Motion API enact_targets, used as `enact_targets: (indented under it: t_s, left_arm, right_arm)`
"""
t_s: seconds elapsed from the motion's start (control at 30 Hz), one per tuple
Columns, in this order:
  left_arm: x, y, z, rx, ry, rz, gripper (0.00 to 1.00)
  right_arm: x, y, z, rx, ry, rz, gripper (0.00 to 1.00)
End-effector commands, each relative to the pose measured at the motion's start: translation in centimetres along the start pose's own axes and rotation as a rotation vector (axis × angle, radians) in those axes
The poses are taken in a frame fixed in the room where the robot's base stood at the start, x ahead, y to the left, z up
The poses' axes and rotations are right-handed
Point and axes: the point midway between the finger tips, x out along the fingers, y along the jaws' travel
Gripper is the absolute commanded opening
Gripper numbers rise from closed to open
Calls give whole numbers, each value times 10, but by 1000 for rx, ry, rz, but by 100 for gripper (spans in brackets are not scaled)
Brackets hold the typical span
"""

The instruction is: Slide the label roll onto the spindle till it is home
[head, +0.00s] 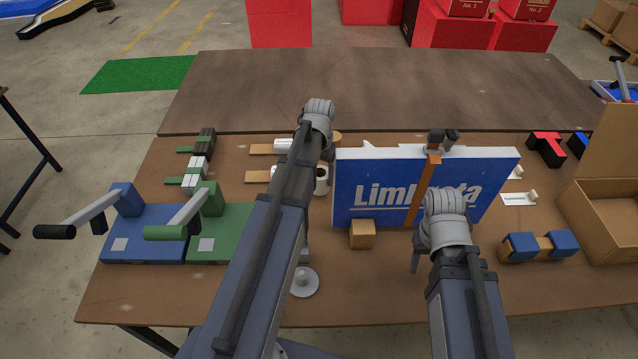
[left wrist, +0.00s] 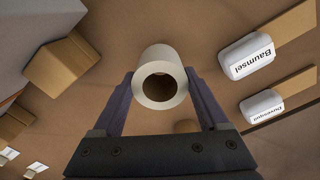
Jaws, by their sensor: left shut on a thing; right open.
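The label roll (left wrist: 160,76) is white with a dark open bore. In the left wrist view it sits between the two fingers of my left gripper (left wrist: 159,88), which is shut on it. In the head view the roll (head: 321,180) shows just right of my left arm, which hides the fingers. The spindle (head: 302,276) is a short pale peg standing on a round base, nearer the table's front edge than the roll and apart from it. My right gripper (head: 416,262) is open and empty in front of the blue sign; one finger shows.
The blue lightbox sign (head: 375,190) stands right of the roll, with a wooden block (head: 362,235) before it. Blue (head: 150,235) and green (head: 222,235) lever devices stand left. A cardboard box (head: 608,215) is at right. Bare table surrounds the spindle.

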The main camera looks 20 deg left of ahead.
Motion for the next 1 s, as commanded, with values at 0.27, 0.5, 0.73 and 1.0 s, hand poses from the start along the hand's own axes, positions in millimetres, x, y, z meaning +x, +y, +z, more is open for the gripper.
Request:
enact_targets:
  t_s: [0.27, 0.5, 0.73, 1.0]
  left_arm:
    - [-23, 0, 0, 0, 0, 0, 0]
    - [-31, 0, 0, 0, 0, 0, 0]
    - [-30, 0, 0, 0, 0, 0, 0]
    - [-30, 0, 0, 0, 0, 0, 0]
  right_arm:
    - [-23, 2, 1, 0, 0, 0, 50]
    - [-31, 3, 2, 0, 0, 0, 50]
    - [-30, 3, 2, 0, 0, 0, 50]
    - [-30, 3, 2, 0, 0, 0, 50]
